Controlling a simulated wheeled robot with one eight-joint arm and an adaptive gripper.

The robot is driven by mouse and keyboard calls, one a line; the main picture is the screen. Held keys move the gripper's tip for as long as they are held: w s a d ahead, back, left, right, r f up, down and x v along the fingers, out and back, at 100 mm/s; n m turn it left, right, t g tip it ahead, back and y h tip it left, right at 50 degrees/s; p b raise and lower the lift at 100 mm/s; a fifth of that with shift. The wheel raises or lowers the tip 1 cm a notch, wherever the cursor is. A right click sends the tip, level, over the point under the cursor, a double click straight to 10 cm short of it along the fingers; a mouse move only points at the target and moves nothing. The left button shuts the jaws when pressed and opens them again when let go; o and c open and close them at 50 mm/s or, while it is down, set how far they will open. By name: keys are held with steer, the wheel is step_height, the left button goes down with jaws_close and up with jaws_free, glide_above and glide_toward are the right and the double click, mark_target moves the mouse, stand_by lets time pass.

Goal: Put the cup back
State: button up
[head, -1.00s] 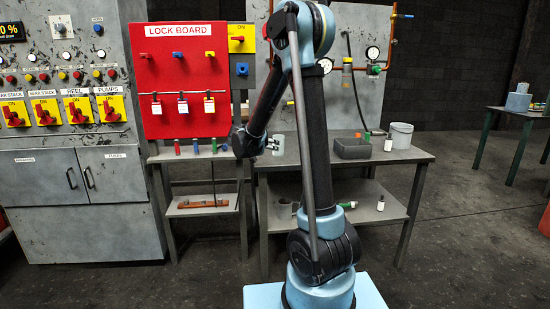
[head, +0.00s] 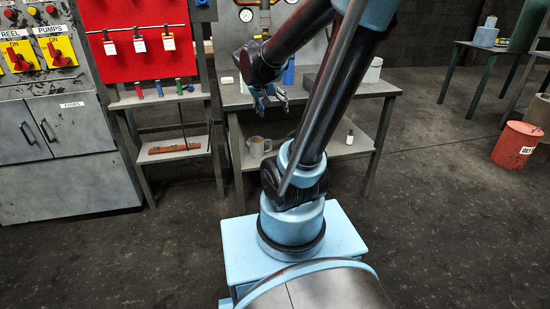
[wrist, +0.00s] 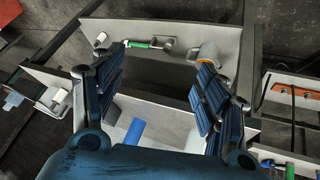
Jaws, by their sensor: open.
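A grey cup (head: 258,147) with a handle stands on the lower shelf of the workbench in the head view. In the wrist view the cup (wrist: 209,52) is near the right finger, which partly overlaps it. My gripper (head: 268,98) is open and empty in the head view, near the front edge of the bench top and above the level of the cup. In the wrist view my gripper (wrist: 158,68) has its two fingers spread wide, with the bench top and lower shelf seen between them.
The bench top (head: 380,88) lies above the shelf, limiting room over it. A blue cylinder (head: 289,71) stands on top. A green-and-grey tool (wrist: 150,44) and a small bottle (head: 350,137) are on the shelf. A red bin (head: 515,145) stands far right.

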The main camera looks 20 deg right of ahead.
steer(key=s+a+f+n+g+y, duration=0.1)
steer(key=s+f, duration=0.3)
steer(key=s, duration=0.6)
steer(key=s+a+f+n+g+y, duration=0.1)
steer(key=s+a+f+n+y, duration=0.2)
steer(key=s, duration=0.7)
steer(key=shift+s+f+g+y, duration=0.3)
steer(key=shift+f+y, duration=0.1)
steer(key=shift+f, duration=0.4)
steer(key=shift+w+a+f, duration=0.1)
steer(key=shift+w+f, duration=0.1)
steer(key=shift+w, duration=0.25)
